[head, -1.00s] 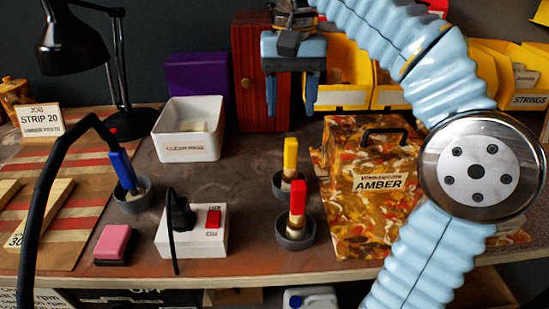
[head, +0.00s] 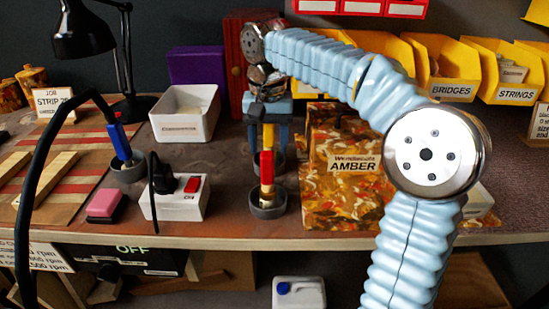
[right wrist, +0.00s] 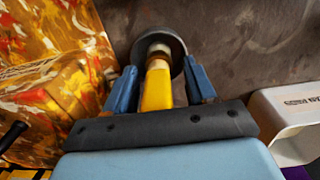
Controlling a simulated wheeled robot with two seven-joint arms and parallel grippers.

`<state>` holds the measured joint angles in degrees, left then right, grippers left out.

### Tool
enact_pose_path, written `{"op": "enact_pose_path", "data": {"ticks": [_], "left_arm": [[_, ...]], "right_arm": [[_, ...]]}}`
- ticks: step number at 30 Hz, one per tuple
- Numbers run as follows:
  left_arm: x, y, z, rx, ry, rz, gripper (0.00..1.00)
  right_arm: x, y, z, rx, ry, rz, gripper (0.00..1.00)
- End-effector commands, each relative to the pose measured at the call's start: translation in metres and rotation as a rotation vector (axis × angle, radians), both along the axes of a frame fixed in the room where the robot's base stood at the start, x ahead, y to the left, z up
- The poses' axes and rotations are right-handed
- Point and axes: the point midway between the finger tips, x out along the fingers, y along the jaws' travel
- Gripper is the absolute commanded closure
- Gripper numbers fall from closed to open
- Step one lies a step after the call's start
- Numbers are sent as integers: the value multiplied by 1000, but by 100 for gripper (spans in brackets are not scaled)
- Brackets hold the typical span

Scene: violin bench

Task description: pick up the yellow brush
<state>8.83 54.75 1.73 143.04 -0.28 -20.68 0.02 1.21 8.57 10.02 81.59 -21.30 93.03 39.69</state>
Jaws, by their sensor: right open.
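The yellow brush (head: 268,136) stands upright in a dark round cup, partly hidden behind the red brush (head: 266,168) in the head view. My right gripper (head: 268,148) has come down over it, with one blue finger on each side. In the right wrist view the yellow handle (right wrist: 157,90) lies between the two open fingers (right wrist: 160,82), with visible gaps on both sides. The brush's lower end sits in its grey cup (right wrist: 178,50). My left gripper is not in view.
The red brush's cup (head: 266,205) stands just in front. The camouflage AMBER box (head: 345,205) is close on the right. A white switch box (head: 178,207), a blue brush (head: 121,142) and a white bin (head: 184,112) are to the left. Yellow bins (head: 445,60) line the back.

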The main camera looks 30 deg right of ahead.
Motion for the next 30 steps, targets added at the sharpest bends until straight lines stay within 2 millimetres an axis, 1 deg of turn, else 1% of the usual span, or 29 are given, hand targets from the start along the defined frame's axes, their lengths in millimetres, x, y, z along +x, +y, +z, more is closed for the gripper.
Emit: {"op": "enact_pose_path", "data": {"ticks": [3, 4, 14, 23, 26, 29, 30], "left_arm": [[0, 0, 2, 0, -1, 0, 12], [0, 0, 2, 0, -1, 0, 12], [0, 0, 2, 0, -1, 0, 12], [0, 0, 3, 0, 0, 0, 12], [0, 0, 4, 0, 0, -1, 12], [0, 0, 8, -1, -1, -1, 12], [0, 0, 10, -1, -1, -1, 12]], "right_arm": [[0, 0, 3, 0, -2, -1, 45], [0, 0, 3, 0, -2, 0, 46], [-1, 0, 3, 0, -1, 0, 97], [0, 0, 6, 1, -3, 0, 98], [0, 0, 13, 0, -2, 0, 98], [0, 0, 29, 0, -4, 0, 98], [0, 0, 38, 0, -5, 1, 98]]}}
